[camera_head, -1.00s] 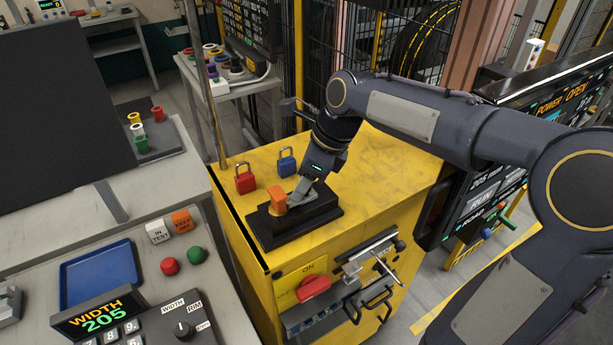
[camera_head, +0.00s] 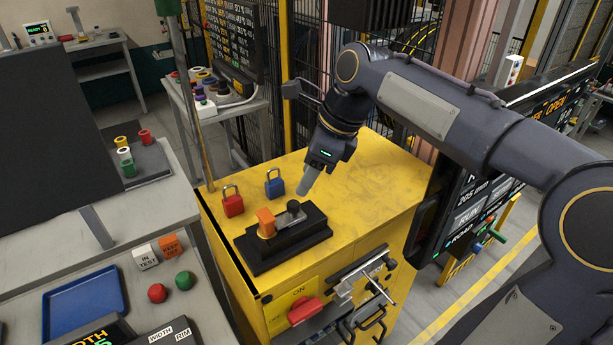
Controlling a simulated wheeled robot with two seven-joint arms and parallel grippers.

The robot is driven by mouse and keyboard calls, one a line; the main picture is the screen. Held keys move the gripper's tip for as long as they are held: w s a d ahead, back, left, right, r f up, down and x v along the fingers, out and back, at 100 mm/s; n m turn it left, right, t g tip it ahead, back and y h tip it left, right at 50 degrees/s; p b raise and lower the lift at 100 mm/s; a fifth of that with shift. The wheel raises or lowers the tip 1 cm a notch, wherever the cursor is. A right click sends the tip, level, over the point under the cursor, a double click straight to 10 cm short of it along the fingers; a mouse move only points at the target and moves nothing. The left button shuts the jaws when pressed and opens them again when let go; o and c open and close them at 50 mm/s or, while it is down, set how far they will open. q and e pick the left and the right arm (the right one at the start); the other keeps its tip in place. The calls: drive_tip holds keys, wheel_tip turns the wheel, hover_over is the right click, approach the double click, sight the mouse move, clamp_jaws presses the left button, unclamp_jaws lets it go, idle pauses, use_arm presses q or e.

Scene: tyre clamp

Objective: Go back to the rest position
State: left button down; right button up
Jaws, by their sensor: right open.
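My right gripper (camera_head: 305,186) is above the yellow cabinet (camera_head: 375,190), pointing down, empty and apart from everything. Below it and a little to the left is a black block (camera_head: 285,250) with an orange piece (camera_head: 265,222) at its left end and a grey lever with a dark knob (camera_head: 293,208) on top. A red padlock (camera_head: 232,205) and a blue padlock (camera_head: 274,187) stand on the cabinet top to the left of the gripper. My left gripper is not in view.
A red switch handle (camera_head: 305,311) and a metal clamp (camera_head: 362,283) sit on the cabinet front. A dark screen panel (camera_head: 465,200) stands close on the right. On the left, a grey console holds a blue tray (camera_head: 85,300) and red and green buttons.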

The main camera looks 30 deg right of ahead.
idle(0.3)
drive_tip(key=s+a+f+n+t, duration=0.1)
drive_tip(key=s+f+n, duration=0.5)
drive_tip(key=s+n, duration=0.3)
drive_tip(key=s+a+f+n+t, duration=0.1)
drive_tip(key=s+f+n+t, duration=0.1)
drive_tip(key=s+f+n, duration=0.5)
drive_tip(key=s+n, duration=0.3)
drive_tip(key=n, duration=0.4)
drive_tip(key=shift+s+f+n, duration=0.15)
drive_tip(key=shift+f+n, duration=0.15)
drive_tip(key=shift+n, duration=0.1)
idle(0.4)
